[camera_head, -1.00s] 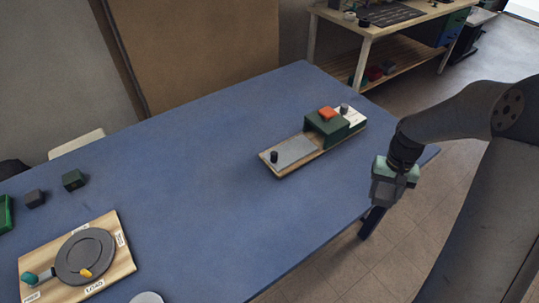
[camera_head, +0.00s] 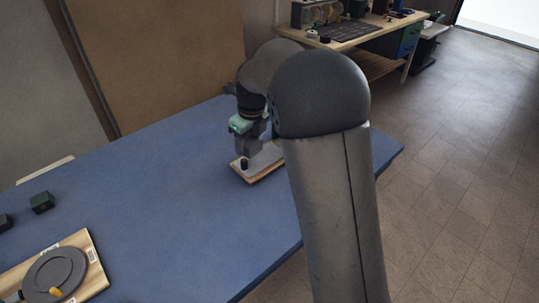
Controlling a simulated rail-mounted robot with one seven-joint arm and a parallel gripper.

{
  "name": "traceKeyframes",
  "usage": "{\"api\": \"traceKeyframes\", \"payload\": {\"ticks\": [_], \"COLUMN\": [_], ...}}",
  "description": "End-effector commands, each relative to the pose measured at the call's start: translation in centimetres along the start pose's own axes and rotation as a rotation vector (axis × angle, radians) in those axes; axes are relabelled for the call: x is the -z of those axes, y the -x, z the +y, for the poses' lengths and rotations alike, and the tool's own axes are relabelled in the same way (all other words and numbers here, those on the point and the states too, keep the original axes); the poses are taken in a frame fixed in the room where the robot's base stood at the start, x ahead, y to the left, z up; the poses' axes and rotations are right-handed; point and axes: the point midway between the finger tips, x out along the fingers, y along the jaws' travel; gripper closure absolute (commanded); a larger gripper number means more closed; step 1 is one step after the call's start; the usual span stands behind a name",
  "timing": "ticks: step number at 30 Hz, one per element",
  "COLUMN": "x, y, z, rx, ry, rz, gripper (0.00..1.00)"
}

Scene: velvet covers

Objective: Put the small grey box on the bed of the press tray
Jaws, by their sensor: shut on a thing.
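My gripper (camera_head: 247,148) is over the near part of the press tray, fingers pointing down. It is shut on what looks like the small grey box (camera_head: 242,151), which is hard to tell apart from the grey fingers. The pale bed of the press tray (camera_head: 268,160) shows below and to the right of the gripper. A black knob (camera_head: 244,164) stands at its near left end. I cannot tell whether the box touches the bed. My arm hides the rest of the press.
A dark green block (camera_head: 41,202) and a darker block (camera_head: 4,222) lie at the left of the blue table (camera_head: 165,205). A wooden board with a dark round plate (camera_head: 55,272) is at the lower left. The table's middle is clear. A workbench (camera_head: 365,38) stands behind.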

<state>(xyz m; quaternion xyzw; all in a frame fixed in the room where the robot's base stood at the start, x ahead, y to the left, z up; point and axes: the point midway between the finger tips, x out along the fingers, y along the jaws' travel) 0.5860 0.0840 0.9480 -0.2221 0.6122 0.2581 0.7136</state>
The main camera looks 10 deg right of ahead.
Motion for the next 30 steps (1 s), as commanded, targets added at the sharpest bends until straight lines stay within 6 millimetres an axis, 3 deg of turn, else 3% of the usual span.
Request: {"api": "traceKeyframes", "payload": {"ticks": [5,8,18,24,30], "x": [-0.9,-1.0,-1.8,-1.8,-1.8], "y": [0.6,0.2,-3.5,-7.3,-8.8], "z": [0.1,-1.1,-9.1,-11.8,-13.0], "rx": [0.022,0.025,0.024,0.023,0.024], "ry": [-0.14,-0.164,-0.165,-0.161,-0.16], "rz": [0.001,0.003,0.004,0.003,0.002], "gripper": [0.72,0.72,0.72,0.72,0.72]}}
